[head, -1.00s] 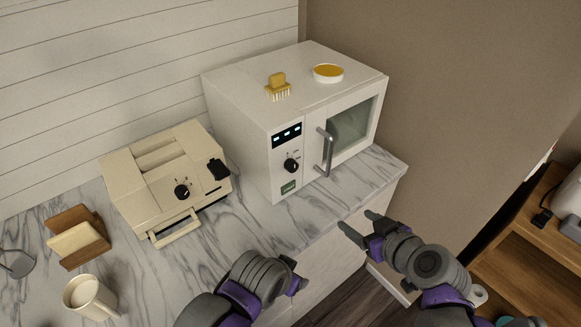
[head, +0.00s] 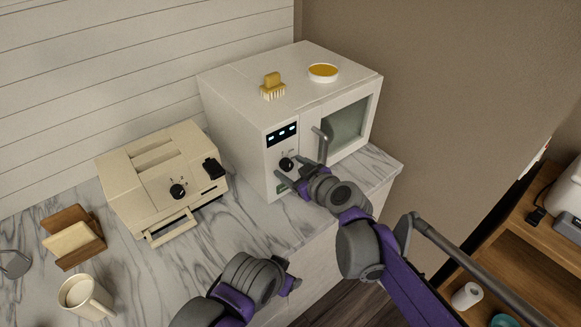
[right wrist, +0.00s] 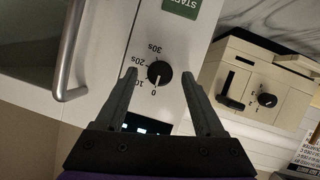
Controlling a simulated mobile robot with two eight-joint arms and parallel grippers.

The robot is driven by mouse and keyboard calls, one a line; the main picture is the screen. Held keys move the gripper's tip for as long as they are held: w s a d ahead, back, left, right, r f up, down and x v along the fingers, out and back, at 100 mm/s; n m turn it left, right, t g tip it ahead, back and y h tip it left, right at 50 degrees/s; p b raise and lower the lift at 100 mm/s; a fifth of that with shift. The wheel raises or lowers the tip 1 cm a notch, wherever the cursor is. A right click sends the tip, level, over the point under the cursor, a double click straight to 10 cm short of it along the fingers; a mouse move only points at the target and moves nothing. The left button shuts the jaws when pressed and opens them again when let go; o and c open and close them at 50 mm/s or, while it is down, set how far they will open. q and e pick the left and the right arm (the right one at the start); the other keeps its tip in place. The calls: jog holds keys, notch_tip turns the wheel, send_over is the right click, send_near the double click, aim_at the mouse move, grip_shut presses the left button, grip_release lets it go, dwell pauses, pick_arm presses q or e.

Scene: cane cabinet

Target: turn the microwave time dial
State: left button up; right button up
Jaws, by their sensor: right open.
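The white microwave (head: 240,120) stands at the back right of the marble counter. Its black time dial (head: 286,164) is on the front panel, below a small lit display and left of the door handle (head: 322,145). In the right wrist view the dial (right wrist: 159,73) has its pointer near the 0 to 30s marks. My right gripper (head: 290,178) is open in front of the panel. In the right wrist view its fingers (right wrist: 160,78) lie on either side of the dial, with gaps to it. My left gripper (head: 296,284) is low in front of the counter; its jaw state is unclear.
A cream toaster (head: 125,190) with its own black knob stands left of the microwave. A brush (head: 273,87) and a round yellow-topped dish (head: 323,72) sit on the microwave. A mug (head: 85,297) and a wooden holder (head: 73,238) are at the left.

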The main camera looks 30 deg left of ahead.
jog(key=shift+w+a+f, duration=0.2)
jog(key=shift+a, duration=0.15)
grip_shut()
